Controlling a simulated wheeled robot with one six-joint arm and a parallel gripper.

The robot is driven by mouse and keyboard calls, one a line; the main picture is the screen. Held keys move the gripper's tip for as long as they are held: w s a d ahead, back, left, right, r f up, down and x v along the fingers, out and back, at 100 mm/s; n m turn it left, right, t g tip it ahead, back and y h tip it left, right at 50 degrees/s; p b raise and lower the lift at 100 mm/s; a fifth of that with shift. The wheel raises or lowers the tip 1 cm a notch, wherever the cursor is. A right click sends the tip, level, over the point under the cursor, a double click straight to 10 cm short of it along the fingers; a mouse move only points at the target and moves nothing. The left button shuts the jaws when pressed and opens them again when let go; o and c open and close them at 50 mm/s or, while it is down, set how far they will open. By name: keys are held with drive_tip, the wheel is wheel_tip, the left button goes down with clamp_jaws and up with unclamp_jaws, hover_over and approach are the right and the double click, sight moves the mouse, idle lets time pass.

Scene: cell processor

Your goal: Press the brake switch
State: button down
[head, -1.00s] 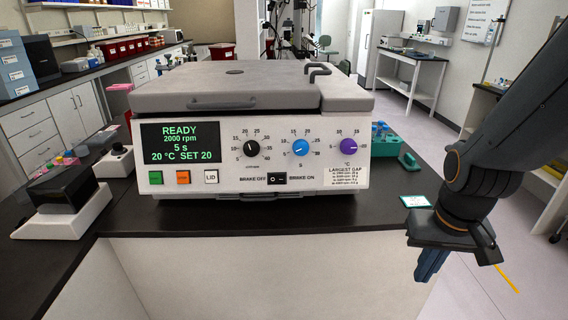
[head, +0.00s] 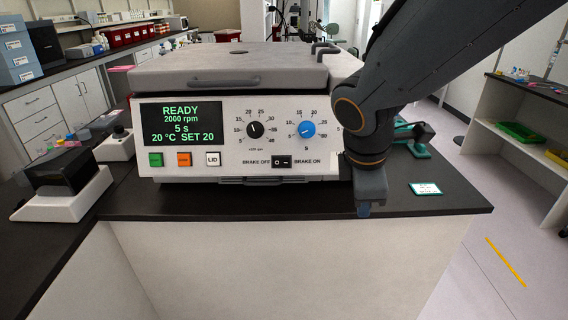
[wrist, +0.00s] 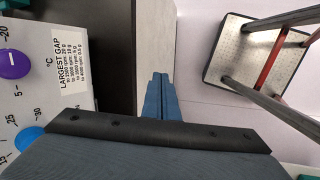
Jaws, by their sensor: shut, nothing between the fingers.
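The brake switch (head: 281,162) is a small black rocker low on the front panel of the cell processor (head: 225,171). It sits between the labels BRAKE OFF and BRAKE ON, and its way of tilt is too small to tell. My gripper (head: 369,209) is shut and empty, in front of the panel's right end, to the right of the switch and lower. In the wrist view its blue fingers (wrist: 160,95) are together, beside the panel with the purple knob (wrist: 13,62) and the LARGEST GAP label (wrist: 72,60). The switch is not in the wrist view.
The black bench (head: 290,205) runs along below the processor's front. A small teal-edged card (head: 425,189) lies on it right of my gripper. A black and white device (head: 65,190) stands at the left. My arm hides the purple knob in the head view.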

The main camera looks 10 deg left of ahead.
drive_tip(key=a+r+n+t+b, duration=0.1)
drive_tip(key=a+r+n+t, duration=0.1)
drive_tip(key=a+r+n, duration=0.3)
drive_tip(key=a+r+n+t+y+b, duration=0.1)
drive_tip(key=a+r+n+t, duration=0.2)
drive_tip(key=a+n, duration=0.9)
wheel_tip(320, 180, up, 3)
drive_tip(key=shift+s+a+f+n, duration=0.15)
drive_tip(key=shift+s+a+n, duration=0.15)
drive_tip(key=shift+a, duration=0.45)
drive_tip(key=shift+f, duration=0.1)
approach(286, 162)
drive_tip(key=s+f+x, duration=0.1)
drive_tip(key=x, duration=0.3)
drive_tip(key=shift+w+d+f, duration=0.1)
drive_tip(key=shift+w+f, duration=0.1)
drive_tip(key=shift+w, duration=0.95)
drive_tip(key=shift+d+y, duration=0.1)
drive_tip(key=shift+y, duration=0.2)
